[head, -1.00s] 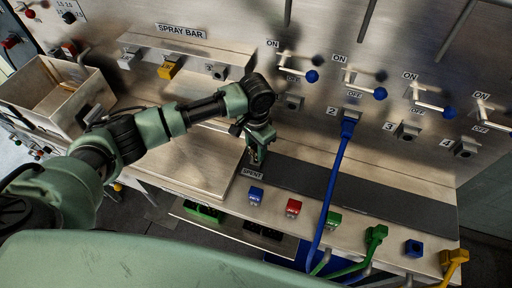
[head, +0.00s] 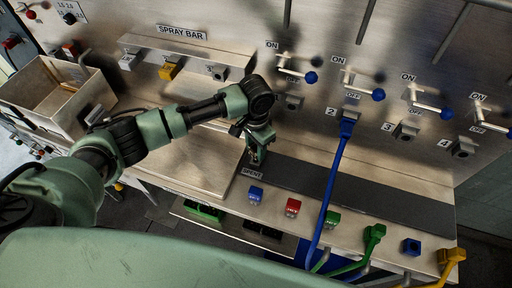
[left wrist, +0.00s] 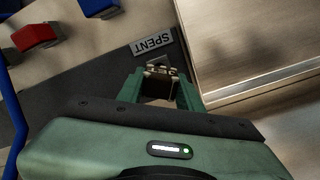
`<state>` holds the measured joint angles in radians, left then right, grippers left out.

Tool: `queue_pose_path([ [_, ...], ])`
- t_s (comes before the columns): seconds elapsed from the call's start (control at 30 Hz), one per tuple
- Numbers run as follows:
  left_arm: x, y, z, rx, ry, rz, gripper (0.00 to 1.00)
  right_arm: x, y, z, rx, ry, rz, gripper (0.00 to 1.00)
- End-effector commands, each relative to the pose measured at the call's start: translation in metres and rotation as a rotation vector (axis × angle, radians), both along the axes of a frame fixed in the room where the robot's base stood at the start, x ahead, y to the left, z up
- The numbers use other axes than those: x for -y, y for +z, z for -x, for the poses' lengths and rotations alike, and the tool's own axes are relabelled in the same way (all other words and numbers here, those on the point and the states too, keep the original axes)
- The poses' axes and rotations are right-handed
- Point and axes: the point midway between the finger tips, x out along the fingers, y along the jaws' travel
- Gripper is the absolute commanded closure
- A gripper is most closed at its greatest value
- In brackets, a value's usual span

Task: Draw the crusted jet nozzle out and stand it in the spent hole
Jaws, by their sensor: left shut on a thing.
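My left gripper (head: 257,158) is low over the bench, fingers pointing down, just behind the SPENT label (head: 252,172). In the left wrist view, the gripper (left wrist: 160,84) is shut on a small tan-and-dark piece, apparently the crusted jet nozzle (left wrist: 160,70), close to the SPENT label (left wrist: 153,41). The fingers hide the spent hole, and I cannot tell whether the nozzle is inside it. On the spray bar (head: 186,50), a white nozzle (head: 127,61) and a yellow nozzle (head: 169,70) sit left of the third position (head: 216,72). My right gripper is out of view.
Blue (head: 255,194), red (head: 292,207) and green (head: 332,219) pieces stand along the bench front. A blue hose (head: 333,190) runs up to port 2. Several blue-knobbed valves line the wall. An open box (head: 60,95) stands left; a flat board (head: 190,160) lies beside the gripper.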

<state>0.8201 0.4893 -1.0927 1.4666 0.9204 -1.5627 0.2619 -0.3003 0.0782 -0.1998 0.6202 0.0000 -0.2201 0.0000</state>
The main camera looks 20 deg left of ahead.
Motion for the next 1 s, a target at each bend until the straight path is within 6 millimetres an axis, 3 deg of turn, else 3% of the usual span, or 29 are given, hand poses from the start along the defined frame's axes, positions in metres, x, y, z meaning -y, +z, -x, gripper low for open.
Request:
queue_pose_path([
  [1.0,0.0,-0.017,0.0,-0.001,0.0,0.0,1.0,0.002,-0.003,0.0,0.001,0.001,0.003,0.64],
])
